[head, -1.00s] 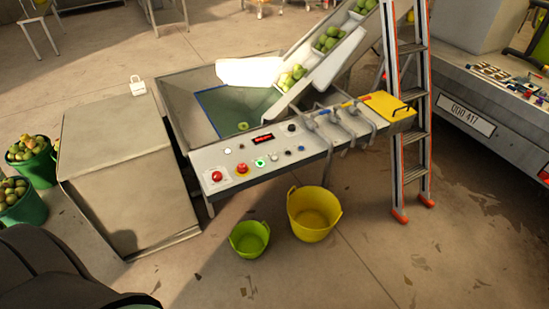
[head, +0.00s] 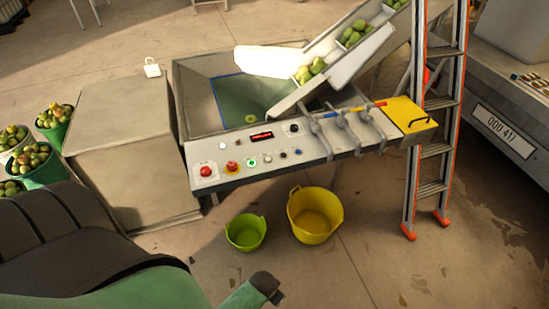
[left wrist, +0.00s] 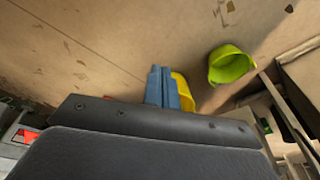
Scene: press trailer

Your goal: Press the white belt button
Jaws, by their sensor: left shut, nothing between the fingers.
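The sloping control panel (head: 225,178) stands in the middle of the head view. Its front row has a red button (head: 206,171), a red-and-yellow button (head: 232,167), a lit green button (head: 251,163), a pale button (head: 267,158), a grey button (head: 283,154) and a blue button (head: 298,151). A white round button (head: 222,146) sits farther back. Labels are too small to read. My left arm reaches in at the bottom, below and apart from the panel. My left gripper (left wrist: 162,72) shows shut and empty in the left wrist view, over the floor.
A green tub (head: 246,232) and a yellow tub (head: 315,214) stand on the floor before the panel. A ladder (head: 437,110) stands at its right. A box-like metal cabinet (head: 125,150) is at its left. Fruit buckets (head: 50,165) stand farther left.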

